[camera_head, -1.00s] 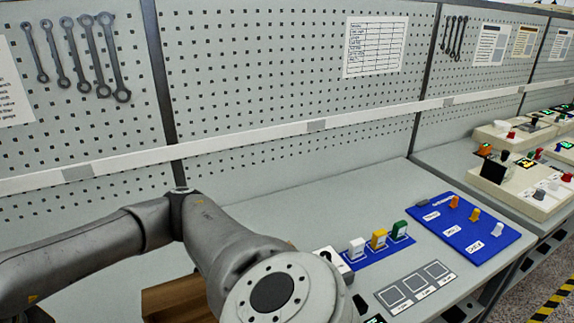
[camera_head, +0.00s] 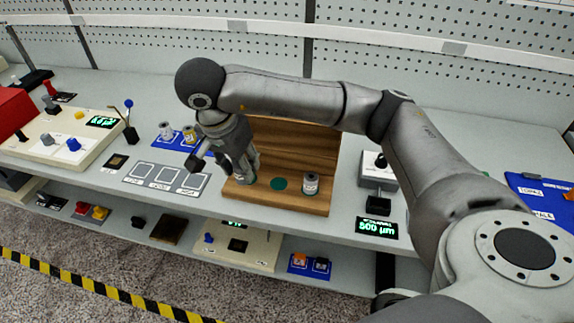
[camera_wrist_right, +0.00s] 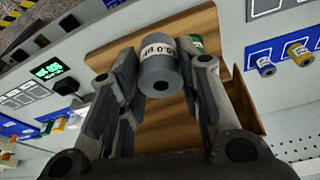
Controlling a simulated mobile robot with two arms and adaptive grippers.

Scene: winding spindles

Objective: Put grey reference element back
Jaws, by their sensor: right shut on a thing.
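My right gripper (camera_head: 241,176) hangs over the left part of a wooden stand (camera_head: 300,140). In the right wrist view the gripper (camera_wrist_right: 160,75) is shut on a grey cylinder (camera_wrist_right: 158,72) with a white label and a hole in its end. A green round spot (camera_head: 279,184) lies on the stand's base. The gripper hides part of this holder. My left gripper is not in view.
Three grey squares (camera_head: 165,177) are marked in front of the holder. A device (camera_head: 377,172) and a green-lit display (camera_head: 377,227) stand right of the stand. A cream control box (camera_head: 62,142) is at the left. A pegboard wall runs behind.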

